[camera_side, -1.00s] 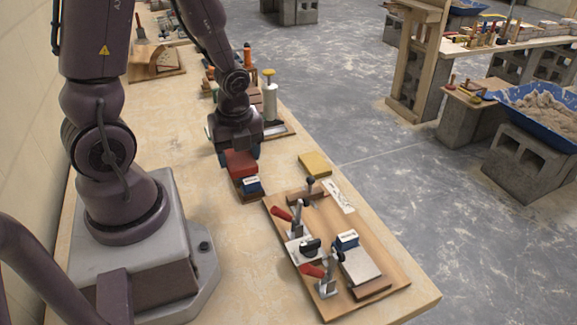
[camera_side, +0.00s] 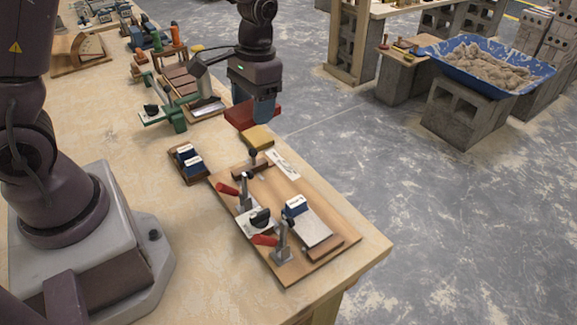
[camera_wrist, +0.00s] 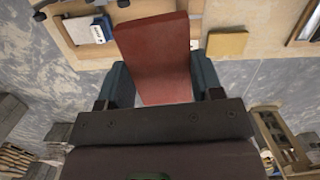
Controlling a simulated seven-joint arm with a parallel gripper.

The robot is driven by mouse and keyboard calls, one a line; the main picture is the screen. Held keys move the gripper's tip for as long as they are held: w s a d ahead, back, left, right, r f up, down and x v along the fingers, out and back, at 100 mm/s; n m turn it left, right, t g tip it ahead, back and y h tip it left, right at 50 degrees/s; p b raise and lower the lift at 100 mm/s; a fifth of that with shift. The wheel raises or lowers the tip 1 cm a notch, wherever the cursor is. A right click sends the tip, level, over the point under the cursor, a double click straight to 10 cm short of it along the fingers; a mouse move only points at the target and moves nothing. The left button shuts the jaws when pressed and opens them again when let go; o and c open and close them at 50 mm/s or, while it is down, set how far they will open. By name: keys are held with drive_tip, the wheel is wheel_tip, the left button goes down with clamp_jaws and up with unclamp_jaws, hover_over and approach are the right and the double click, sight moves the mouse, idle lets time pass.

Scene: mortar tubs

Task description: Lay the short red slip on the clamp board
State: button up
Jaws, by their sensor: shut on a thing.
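The short red slip (camera_side: 252,113) is held in my gripper (camera_side: 264,112), raised above the far edge of the bench in the side view. In the wrist view the red slip (camera_wrist: 157,60) sits flat between the two blue fingers of my gripper (camera_wrist: 163,84), which touch its sides. The clamp board (camera_side: 330,212) lies on the bench nearer the camera, apart from the slip. It bears red-handled clamps (camera_side: 264,240), a pale grey plate (camera_side: 312,228) and a blue block (camera_side: 296,205). In the wrist view part of the board (camera_wrist: 66,45) shows at upper left.
A yellow block (camera_side: 257,137) lies just beyond the board, below my gripper. A small wooden tray (camera_side: 177,165) with two blue blocks stands left of the board. A green clamp (camera_side: 165,118) and brown slips (camera_side: 180,80) lie farther back.

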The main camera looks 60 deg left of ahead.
drive_tip(key=shift+w+d+r+m, duration=0.15)
drive_tip(key=shift+w+d, duration=0.2)
drive_tip(key=shift+d, duration=0.2)
drive_tip(key=shift+w+d+f+m, duration=0.1)
drive_tip(key=shift+w+d+m, duration=0.05)
drive_tip(key=shift+w+d, duration=0.3)
drive_tip(key=shift+s+d, duration=0.1)
drive_tip(key=s+a, duration=0.1)
drive_tip(key=a, duration=0.1)
drive_tip(key=s+a, duration=0.1)
drive_tip(key=shift+s+a+f, duration=0.2)
drive_tip(key=shift+s+a, duration=0.1)
drive_tip(key=shift+a, duration=0.05)
drive_tip(key=s+a+f+m, duration=0.3)
drive_tip(key=s+m, duration=0.3)
drive_tip(key=m, duration=0.3)
drive_tip(key=s+a+f+m+t+y, duration=0.1)
drive_tip(key=s+a+f+m, duration=0.1)
drive_tip(key=s+m, duration=0.4)
drive_tip(key=a+m, duration=0.1)
drive_tip(key=m, duration=0.2)
drive_tip(key=shift+s+a+f, duration=0.2)
drive_tip(key=shift+a+f, duration=0.1)
drive_tip(key=shift+f, duration=0.1)
drive_tip(key=shift+w, duration=0.1)
